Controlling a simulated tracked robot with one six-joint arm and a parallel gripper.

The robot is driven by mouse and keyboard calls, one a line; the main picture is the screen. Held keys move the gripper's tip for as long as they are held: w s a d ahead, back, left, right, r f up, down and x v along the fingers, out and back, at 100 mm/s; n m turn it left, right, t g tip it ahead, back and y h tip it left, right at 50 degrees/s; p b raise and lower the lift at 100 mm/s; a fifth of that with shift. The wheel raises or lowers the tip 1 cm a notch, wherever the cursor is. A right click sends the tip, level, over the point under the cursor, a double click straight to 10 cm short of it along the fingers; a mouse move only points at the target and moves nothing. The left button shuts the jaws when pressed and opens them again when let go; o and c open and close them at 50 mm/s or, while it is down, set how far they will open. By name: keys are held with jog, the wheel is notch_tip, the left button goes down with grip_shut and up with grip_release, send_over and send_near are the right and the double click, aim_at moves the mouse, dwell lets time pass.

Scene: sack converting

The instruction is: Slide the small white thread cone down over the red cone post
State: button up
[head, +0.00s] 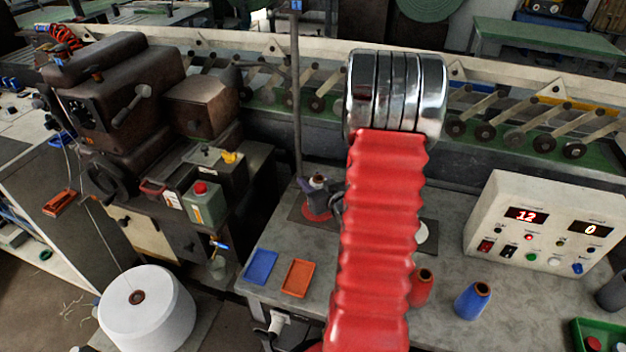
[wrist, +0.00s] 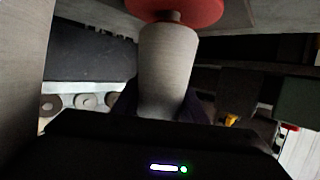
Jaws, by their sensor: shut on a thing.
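The small white thread cone (wrist: 168,65) is in my gripper (wrist: 163,108), whose dark fingers stand on both sides of it in the wrist view. That view is upside down, so the red base of the cone post (wrist: 190,10) lies below the cone. A short grey stub (wrist: 174,17) shows between the cone's wide end and the red base. The cone looks lined up with the post; how far it is on cannot be told. In the head view the red base (head: 318,215) stands on a dark mat, left of my red-sleeved arm, which hides most of the gripper.
A thin metal pole (head: 296,100) rises behind the post. A blue tray (head: 261,267) and an orange tray (head: 297,278) lie front left. A red cone (head: 422,287), a blue cone (head: 472,301) and a control box (head: 540,225) stand to the right.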

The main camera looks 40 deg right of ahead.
jog(key=shift+f, duration=0.55)
jog(key=o, duration=1.3)
jog(key=shift+c, duration=0.2)
